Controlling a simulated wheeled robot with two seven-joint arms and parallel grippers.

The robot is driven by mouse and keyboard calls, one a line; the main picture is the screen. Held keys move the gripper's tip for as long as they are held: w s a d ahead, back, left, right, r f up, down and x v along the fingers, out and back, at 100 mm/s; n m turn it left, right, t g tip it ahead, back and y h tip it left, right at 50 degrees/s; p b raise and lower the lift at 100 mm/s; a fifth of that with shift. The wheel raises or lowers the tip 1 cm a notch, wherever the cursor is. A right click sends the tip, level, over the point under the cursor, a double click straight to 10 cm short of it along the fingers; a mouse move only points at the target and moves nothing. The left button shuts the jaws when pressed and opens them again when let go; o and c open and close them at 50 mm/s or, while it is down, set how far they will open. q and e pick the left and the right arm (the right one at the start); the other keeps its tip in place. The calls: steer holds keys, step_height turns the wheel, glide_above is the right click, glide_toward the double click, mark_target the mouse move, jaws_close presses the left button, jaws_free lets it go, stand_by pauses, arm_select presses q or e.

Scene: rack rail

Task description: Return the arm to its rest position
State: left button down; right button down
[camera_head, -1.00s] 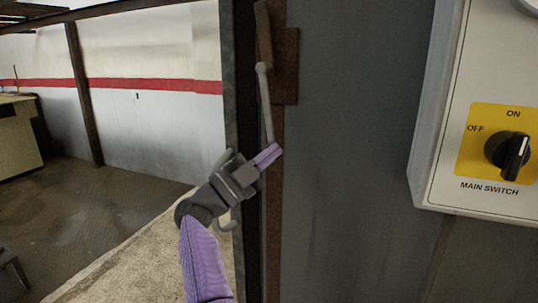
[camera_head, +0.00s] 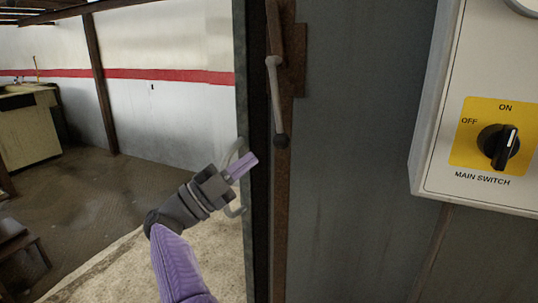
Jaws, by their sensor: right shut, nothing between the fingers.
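My right gripper (camera_head: 241,167) is in the lower middle of the head view, at the end of a purple arm that comes up from the bottom. The lever hangs down from a rusty bracket (camera_head: 291,50). My left gripper is not in view.
A curved grey pull handle (camera_head: 238,152) is close behind my gripper. A main switch box (camera_head: 440,110) with a black knob (camera_head: 497,146) on a yellow plate is on the right wall. Open floor (camera_head: 100,200) lies to the left.

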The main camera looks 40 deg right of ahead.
steer(key=shift+w+a+f, duration=0.2)
steer(key=shift+a, duration=0.15)
steer(key=shift+f, duration=0.1)
steer(key=w+a+f+n+t+y, duration=0.3)
steer(key=f+n+t+y, duration=0.3)
steer(key=f+n+t, duration=0.7)
steer(key=w+a+f+n+t+y, duration=0.25)
steer(key=f+n+t+y, duration=0.35)
steer(key=f+n+t, duration=0.65)
steer(key=s+a+f+n+g+y, duration=0.2)
steer(key=s+f+n+g+y, duration=0.25)
steer(key=f, duration=0.65)
steer(key=s+a+f+n+g+y, duration=0.1)
steer(key=s+a+f+n+y, duration=0.15)
steer(key=s+f+y, duration=0.55)
steer(key=s+f+n+g+h, duration=0.2)
steer(key=s+f+g, duration=0.4)
steer(key=s+f, duration=0.75)
steer(key=s+d+f+n+g, duration=0.1)
steer(key=s+g, duration=0.7)
steer(key=s, duration=1.7)
steer(key=shift+d+f, duration=0.5)
steer(key=shift+d, duration=0.2)
